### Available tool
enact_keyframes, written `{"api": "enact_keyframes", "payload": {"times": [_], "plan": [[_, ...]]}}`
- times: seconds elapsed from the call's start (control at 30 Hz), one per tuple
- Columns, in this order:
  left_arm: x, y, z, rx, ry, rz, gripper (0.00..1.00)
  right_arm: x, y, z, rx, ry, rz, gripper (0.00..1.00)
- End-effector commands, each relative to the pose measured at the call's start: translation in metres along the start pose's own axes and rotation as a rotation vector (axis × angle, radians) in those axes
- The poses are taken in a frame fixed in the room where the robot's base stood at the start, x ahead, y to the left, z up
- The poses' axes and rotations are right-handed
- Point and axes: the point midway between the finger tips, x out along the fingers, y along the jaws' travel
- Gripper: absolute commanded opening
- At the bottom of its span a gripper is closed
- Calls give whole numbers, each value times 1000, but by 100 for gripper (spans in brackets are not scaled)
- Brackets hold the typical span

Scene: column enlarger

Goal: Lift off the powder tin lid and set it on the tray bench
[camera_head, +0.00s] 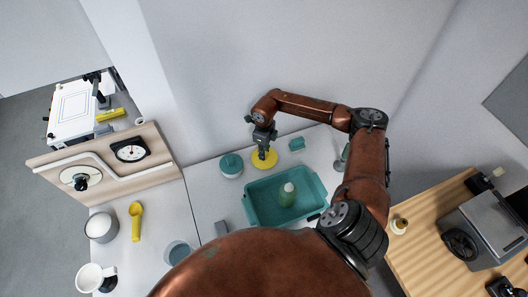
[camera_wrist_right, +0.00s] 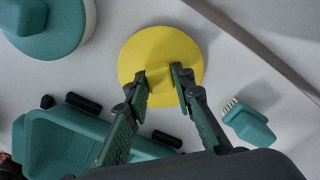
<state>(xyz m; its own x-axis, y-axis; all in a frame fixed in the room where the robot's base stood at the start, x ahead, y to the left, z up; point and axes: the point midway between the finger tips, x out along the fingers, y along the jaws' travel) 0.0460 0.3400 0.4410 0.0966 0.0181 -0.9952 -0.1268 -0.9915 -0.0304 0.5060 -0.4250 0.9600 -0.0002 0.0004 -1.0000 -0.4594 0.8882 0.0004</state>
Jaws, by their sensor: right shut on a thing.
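The yellow round lid (camera_head: 268,162) is over the back part of the white bench, just behind the teal tray (camera_head: 247,212). In the right wrist view the lid (camera_wrist_right: 165,50) is a flat disc with a raised grip. My right gripper (camera_head: 262,150) points down at it from above. In the right wrist view my right gripper (camera_wrist_right: 161,88) has its two fingers on either side of the lid's grip, shut on it. The lid looks level and close to the bench top; I cannot tell whether it touches. My left gripper is not in view.
A teal-topped tin (camera_head: 231,166) stands left of the lid and a teal brush (camera_head: 297,144) lies to its right.

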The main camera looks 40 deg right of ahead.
Motion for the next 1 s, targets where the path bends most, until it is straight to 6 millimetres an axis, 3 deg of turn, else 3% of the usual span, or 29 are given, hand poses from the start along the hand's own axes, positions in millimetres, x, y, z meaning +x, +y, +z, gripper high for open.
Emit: {"api": "enact_keyframes", "payload": {"times": [0.43, 0.47, 0.5, 0.73, 1.0], "plan": [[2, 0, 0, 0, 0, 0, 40, 3, 0, 0, 0, 0, 0, 0], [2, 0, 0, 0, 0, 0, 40, 3, 0, 0, 0, 0, 0, 24], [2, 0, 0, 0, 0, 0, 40, 3, 0, 0, 0, 0, 0, 27], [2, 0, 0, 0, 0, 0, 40, 3, 0, 0, 0, 0, 0, 43], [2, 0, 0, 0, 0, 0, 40, 3, 0, 0, 0, 0, 0, 43]]}}
